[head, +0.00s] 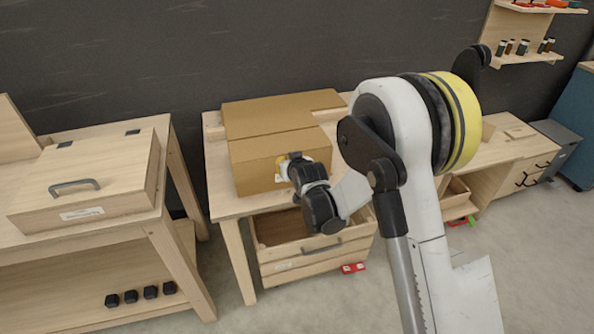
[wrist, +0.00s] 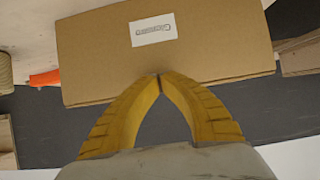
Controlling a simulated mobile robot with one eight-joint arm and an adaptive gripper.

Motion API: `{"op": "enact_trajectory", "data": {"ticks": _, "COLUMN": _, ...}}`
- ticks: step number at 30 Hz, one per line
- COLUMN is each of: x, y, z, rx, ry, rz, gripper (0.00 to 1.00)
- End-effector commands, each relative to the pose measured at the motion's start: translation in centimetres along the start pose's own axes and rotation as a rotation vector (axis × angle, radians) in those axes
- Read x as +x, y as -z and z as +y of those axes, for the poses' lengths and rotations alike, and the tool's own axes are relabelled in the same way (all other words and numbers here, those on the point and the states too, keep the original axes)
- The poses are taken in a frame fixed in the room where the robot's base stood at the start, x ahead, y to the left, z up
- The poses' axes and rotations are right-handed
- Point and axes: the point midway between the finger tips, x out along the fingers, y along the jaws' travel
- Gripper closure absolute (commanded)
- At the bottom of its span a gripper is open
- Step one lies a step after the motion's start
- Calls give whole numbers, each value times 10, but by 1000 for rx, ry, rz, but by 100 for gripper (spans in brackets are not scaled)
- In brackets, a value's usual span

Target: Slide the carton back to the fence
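The brown cardboard carton (head: 262,170) stands on the wooden table (head: 222,207). A pale wooden strip, likely the fence (head: 213,118), shows at the table's back, left of the carton; the carton hides most of it. My gripper (head: 287,168) is at the carton's front face, partly covering the white label. In the wrist view, the yellow fingers of my gripper (wrist: 159,78) are shut with tips together and nothing between them. They overlap an edge of the carton (wrist: 95,60); I cannot tell whether they touch it.
An open wooden drawer (head: 310,260) sits below the table, with a red item (head: 352,268) on the floor beside it. At left is a bench with a handled wooden box (head: 85,190). Another workbench (head: 500,160) stands at right. A dark wall (head: 200,50) closes the back.

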Motion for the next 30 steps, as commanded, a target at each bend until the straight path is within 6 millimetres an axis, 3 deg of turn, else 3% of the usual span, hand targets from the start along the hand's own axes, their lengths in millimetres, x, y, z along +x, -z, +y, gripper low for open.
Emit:
{"op": "enact_trajectory", "data": {"ticks": 11, "x": 13, "y": -14, "z": -4, "rx": -2, "ry": 4, "rz": 7, "gripper": 100}}
{"op": "enact_trajectory", "data": {"ticks": 25, "x": 53, "y": -70, "z": -4, "rx": -2, "ry": 4, "rz": 7, "gripper": 100}}
{"op": "enact_trajectory", "data": {"ticks": 30, "x": 61, "y": -78, "z": -4, "rx": -2, "ry": 4, "rz": 7, "gripper": 100}}
